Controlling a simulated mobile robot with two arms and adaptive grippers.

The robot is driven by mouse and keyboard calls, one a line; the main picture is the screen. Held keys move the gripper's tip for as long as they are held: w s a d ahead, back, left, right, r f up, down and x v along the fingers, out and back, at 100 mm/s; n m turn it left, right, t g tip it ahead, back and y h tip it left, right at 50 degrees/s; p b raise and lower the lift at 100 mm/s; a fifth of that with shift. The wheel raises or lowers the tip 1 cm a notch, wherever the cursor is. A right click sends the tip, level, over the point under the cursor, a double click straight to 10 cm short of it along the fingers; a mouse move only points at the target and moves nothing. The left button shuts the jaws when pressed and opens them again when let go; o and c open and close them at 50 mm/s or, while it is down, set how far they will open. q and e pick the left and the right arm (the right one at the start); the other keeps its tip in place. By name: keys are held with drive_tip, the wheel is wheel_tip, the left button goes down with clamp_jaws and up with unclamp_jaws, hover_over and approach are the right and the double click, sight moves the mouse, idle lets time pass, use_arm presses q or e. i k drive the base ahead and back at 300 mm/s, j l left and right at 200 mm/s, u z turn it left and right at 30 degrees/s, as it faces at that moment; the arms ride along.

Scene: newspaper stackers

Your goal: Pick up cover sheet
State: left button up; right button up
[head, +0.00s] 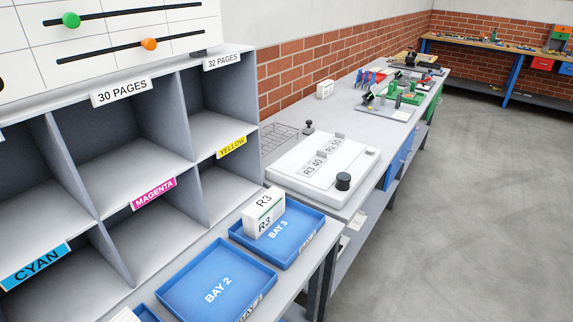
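Neither of my grippers is in the head view. I cannot single out a cover sheet with certainty. A white block marked R3 (265,212) stands in the blue tray labelled BAY 3 (300,213). The blue tray labelled BAY 2 (216,281) beside it is empty. Part of another blue tray shows at the bottom edge, with a white item (125,315) next to it that is mostly cut off. A flat white unit (325,170) with a black knob and small label plates lies on the bench behind the trays.
A grey pigeonhole rack (150,105) with CYAN, MAGENTA and YELLOW labels fills the left. A wire basket (278,138) and a small white block (325,89) are on the long bench, with tools farther back. The floor (450,220) at right is clear.

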sight(310, 167)
drive_tip(key=i+l+u, duration=0.25)
drive_tip(key=l+u, duration=0.3)
drive_tip(key=i+l+u, duration=0.1)
drive_tip(key=l+u, duration=0.15)
drive_tip(key=l, duration=0.15)
